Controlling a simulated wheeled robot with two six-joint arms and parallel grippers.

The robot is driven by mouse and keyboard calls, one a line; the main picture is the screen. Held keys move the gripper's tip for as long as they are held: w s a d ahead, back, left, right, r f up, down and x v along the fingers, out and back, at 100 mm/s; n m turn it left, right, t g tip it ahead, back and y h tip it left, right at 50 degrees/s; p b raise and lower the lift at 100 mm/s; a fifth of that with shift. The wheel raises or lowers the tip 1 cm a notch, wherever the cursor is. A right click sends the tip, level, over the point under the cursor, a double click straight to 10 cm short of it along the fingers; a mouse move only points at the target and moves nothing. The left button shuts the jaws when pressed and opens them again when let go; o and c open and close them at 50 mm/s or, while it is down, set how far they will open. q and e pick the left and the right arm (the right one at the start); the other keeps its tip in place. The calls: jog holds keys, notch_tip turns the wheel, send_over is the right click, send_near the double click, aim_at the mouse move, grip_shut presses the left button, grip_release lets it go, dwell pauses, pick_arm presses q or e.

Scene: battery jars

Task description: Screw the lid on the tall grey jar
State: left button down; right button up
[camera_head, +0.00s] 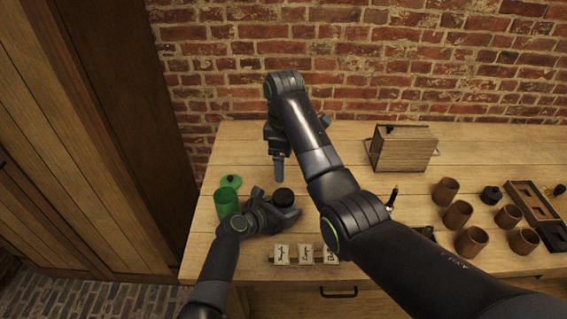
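A dark grey-black jar (284,195) stands near the front left of the table. Its round top is dark, and I cannot tell whether that is a lid or the open mouth. My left gripper (275,207) is low at the table, with its fingers on either side of this jar, closed around it. The gripper hides most of the jar's body. My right gripper (279,172) points down just behind and above the jar, apart from its top. Its fingers overlap in this view, so their opening and any lid between them cannot be made out.
Symbol blocks (305,254) line the front edge. A wooden box (402,150) stands behind.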

pick_arm(q)
jog(key=shift+c, duration=1.3)
grip_release()
jog(key=p+v, duration=0.1)
jog(key=v, duration=1.6)
jog(key=shift+s, duration=0.2)
jog(key=shift+a, duration=0.1)
